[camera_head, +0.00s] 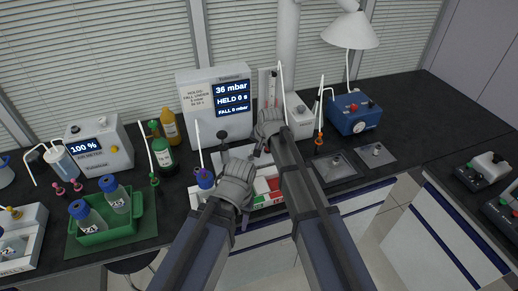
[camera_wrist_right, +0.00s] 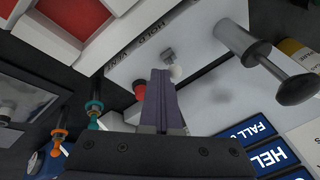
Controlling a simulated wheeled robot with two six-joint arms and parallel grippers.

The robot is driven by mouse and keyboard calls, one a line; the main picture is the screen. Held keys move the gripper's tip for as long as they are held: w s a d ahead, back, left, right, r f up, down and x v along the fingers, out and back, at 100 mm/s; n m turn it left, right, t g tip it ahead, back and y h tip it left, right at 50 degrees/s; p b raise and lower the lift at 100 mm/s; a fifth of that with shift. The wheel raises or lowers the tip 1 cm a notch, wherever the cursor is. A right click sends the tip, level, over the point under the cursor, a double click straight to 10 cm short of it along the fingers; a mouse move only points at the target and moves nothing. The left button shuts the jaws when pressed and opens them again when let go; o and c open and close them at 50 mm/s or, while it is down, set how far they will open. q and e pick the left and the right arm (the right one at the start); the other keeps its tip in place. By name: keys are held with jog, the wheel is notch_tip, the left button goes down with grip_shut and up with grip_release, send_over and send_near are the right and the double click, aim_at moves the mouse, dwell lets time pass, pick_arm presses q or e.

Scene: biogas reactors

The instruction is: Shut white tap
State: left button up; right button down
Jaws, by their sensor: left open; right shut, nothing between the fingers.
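The white tap seems to be the small white knob (camera_wrist_right: 177,73) beside a grey metal stub (camera_wrist_right: 167,53) on a white face lettered "HOLD" and "VENT" in the right wrist view. Which way it is turned I cannot tell. My right gripper (camera_wrist_right: 162,78) is shut and empty, its tips right by the knob; contact is unclear. In the head view the right gripper (camera_head: 268,118) is in front of the white pressure unit (camera_head: 215,104), at its right, and hides the tap. My left gripper (camera_head: 240,168) is open, lower and to the left, above the bench front.
A black-ended plunger (camera_wrist_right: 297,89) and a red knob (camera_wrist_right: 139,88) stand close to the right gripper. A green tray (camera_head: 92,238) with bottles is at left.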

jog(key=shift+w+a+r+g+p, duration=0.25)
jog(key=shift+w+r+g+p, duration=0.2)
jog(key=shift+w, duration=0.35)
jog(key=shift+w+a+g+h+p, duration=0.2)
jog(key=shift+w+g+h+p, duration=0.3)
jog(key=shift+g, duration=0.45)
jog(key=shift+w+a, duration=0.15)
jog(key=shift+w, duration=0.3)
pick_arm(q)
notch_tip(320, 180, up, 2)
jog(key=shift+r, duration=0.25)
pick_arm(e)
jog(key=shift+s, duration=0.15)
pick_arm(q)
jog(key=shift+r, duration=0.1)
pick_arm(e)
jog(key=shift+r, duration=0.1)
pick_arm(q)
jog(key=shift+r+p, duration=0.7)
pick_arm(e)
jog(key=shift+r, duration=0.7)
